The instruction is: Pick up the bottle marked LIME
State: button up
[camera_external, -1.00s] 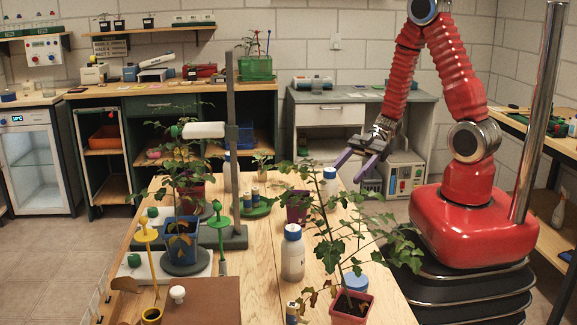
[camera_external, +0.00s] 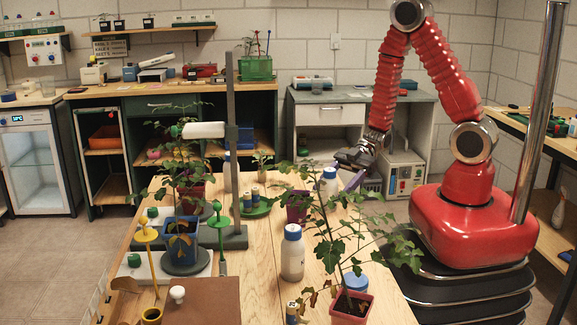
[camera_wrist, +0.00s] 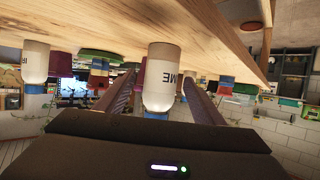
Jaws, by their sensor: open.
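In the wrist view, which is upside down, a white bottle with a blue cap (camera_wrist: 161,75) stands on the table, with the letters "ME" showing on its side and the rest turned out of sight. It appears between the two purple fingers of my gripper (camera_wrist: 158,82), which are apart and not closed on it. In the external view, a white bottle with a blue cap (camera_external: 329,178) stands upright on the far right part of the table, just left of my gripper (camera_external: 347,177). Leaves partly hide this bottle and the fingertips.
Another white bottle (camera_wrist: 36,62) stands left in the wrist view, its label only partly readable. In the external view, a nearer bottle (camera_external: 292,254), a purple pot (camera_external: 297,208) and a leafy plant in a red pot (camera_external: 351,307) stand close by. A grey post (camera_external: 231,150) rises mid-table.

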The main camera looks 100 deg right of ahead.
aim_at(323, 197)
jog(key=shift+w+a+f, duration=0.2)
jog(key=shift+w+a, duration=0.1)
jog(key=shift+w, duration=0.05)
jog(key=shift+x, duration=2.6)
jog(key=shift+r, duration=0.1)
jog(key=c, duration=1.3)
jog(key=shift+r, duration=0.1)
jog(key=shift+r, duration=4.9)
